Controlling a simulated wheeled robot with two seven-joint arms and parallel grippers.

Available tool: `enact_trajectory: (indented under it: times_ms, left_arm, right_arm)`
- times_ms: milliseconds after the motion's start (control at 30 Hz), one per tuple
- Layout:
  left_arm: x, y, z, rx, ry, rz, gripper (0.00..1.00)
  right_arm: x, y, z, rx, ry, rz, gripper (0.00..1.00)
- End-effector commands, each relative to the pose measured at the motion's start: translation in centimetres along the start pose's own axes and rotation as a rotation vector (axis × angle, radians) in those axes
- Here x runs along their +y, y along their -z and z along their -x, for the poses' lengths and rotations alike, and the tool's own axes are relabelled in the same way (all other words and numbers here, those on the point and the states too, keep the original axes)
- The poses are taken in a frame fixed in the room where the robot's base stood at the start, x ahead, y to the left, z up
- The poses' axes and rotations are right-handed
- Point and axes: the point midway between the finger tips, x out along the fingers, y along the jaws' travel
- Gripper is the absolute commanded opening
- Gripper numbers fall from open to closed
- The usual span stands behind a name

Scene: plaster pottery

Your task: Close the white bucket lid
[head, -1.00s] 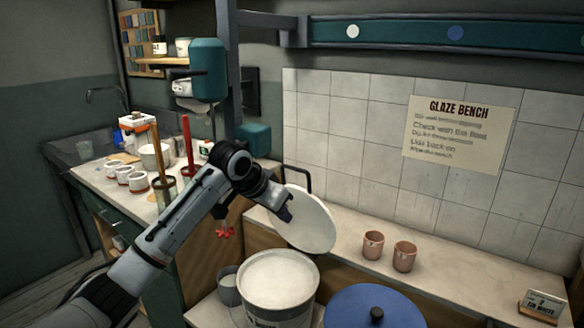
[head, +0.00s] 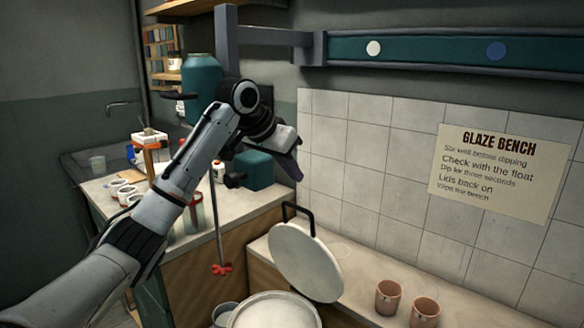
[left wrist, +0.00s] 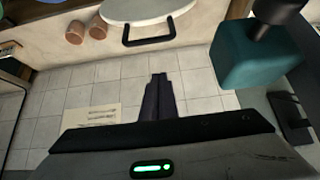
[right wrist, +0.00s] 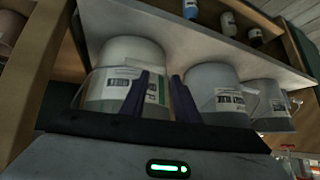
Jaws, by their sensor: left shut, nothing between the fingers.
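The white bucket (head: 275,312) stands low at the bottom of the head view, cut off by the frame edge, its pale round top showing. Its round white lid (head: 305,262) is tilted steeply up behind it, with a black bar handle (head: 299,210). My left gripper (head: 292,165) is above the handle, apart from it. In the left wrist view its fingers (left wrist: 160,85) are together and empty, with the lid (left wrist: 145,10) and handle (left wrist: 150,40) beyond them. My right gripper (right wrist: 158,85) shows only in the right wrist view, its fingers apart, before a labelled tub (right wrist: 125,60).
Two pink cups (head: 405,302) stand on the ledge right of the lid. A teal box (head: 254,170) sits near my left gripper. Cups and tools crowd the counter at left. More tubs (right wrist: 218,90) stand on a shelf in the right wrist view.

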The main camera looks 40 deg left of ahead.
Motion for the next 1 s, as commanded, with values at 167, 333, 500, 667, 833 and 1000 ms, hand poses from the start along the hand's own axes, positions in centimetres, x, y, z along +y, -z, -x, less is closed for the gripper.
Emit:
enact_trajectory:
  times_ms: [167, 333, 500, 667, 833, 1000]
  left_arm:
    - [0.1, -0.1, -3.7, -0.005, -0.002, 0.001, 0.00]
    - [-0.1, -0.4, -6.2, -0.002, 0.002, 0.000, 0.00]
    - [0.0, -2.3, -5.4, -0.002, 0.002, -0.002, 0.00]
    - [0.0, -3.4, -5.0, -0.001, 0.000, 0.000, 0.00]
    - [0.0, -3.8, -4.8, 0.000, 0.000, 0.000, 0.00]
    - [0.1, -3.8, -4.8, 0.000, 0.000, 0.000, 0.00]
  right_arm:
    - [-0.1, 0.1, 0.5, -0.007, 0.001, -0.001, 0.28]
    - [-0.1, 0.4, 0.7, -0.004, 0.001, 0.000, 0.28]
    - [-0.1, 0.9, 0.6, 0.004, 0.001, 0.001, 0.28]
    - [-0.1, 1.3, 0.7, 0.010, 0.000, 0.002, 0.28]
    - [-0.1, 1.3, 0.7, 0.010, 0.001, 0.002, 0.28]
    - [-0.1, 1.3, 0.7, 0.010, 0.001, 0.002, 0.28]
